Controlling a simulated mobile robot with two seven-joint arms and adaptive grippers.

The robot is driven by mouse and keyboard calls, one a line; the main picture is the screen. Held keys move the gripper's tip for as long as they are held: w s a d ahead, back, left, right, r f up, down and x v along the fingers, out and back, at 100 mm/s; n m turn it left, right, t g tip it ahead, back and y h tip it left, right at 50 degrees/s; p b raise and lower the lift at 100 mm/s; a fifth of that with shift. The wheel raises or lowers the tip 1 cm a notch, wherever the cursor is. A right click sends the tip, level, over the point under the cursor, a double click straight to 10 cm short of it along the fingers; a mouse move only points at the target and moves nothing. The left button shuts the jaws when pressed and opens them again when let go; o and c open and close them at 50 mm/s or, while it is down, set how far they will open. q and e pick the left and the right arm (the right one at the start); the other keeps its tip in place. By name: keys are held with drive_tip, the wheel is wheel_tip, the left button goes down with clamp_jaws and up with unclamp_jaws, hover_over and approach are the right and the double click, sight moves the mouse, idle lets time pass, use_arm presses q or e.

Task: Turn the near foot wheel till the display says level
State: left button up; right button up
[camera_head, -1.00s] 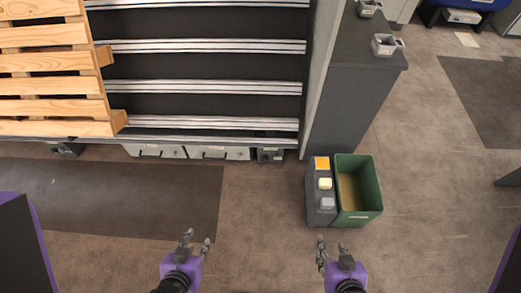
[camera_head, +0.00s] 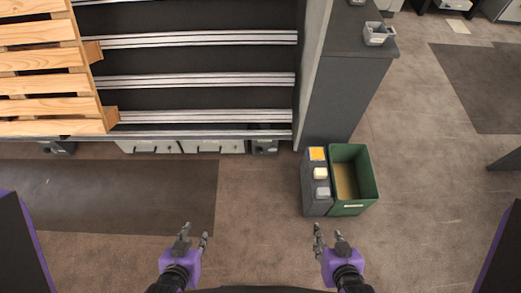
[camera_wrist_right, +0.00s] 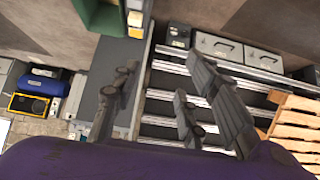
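Under the front edge of the pallet line (camera_head: 200,133) a dark foot unit (camera_head: 265,147) sits to the right of grey drawer-like boxes, and another dark one (camera_head: 57,147) sits at the left. I cannot make out which holds the foot wheel, and no level reading is legible. My left gripper (camera_head: 194,236) is open and empty over the floor, in front of the line. My right gripper (camera_head: 329,236) is open and empty, in front of the green bin. Its spread fingers also show in the right wrist view (camera_wrist_right: 165,100). Neither gripper touches anything.
A green bin (camera_head: 369,183) stands beside a dark grey unit (camera_head: 310,183) with orange, cream and grey blocks on top, right of the line. A grey cabinet (camera_head: 345,95) rises behind them. A wooden pallet (camera_head: 50,85) lies on the line's left. The floor before the line is open.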

drive_tip(key=shift+s+d, duration=0.1)
drive_tip(key=shift+s, duration=0.15)
drive_tip(key=shift+s+f, duration=0.15)
drive_tip(key=shift+s, duration=0.15)
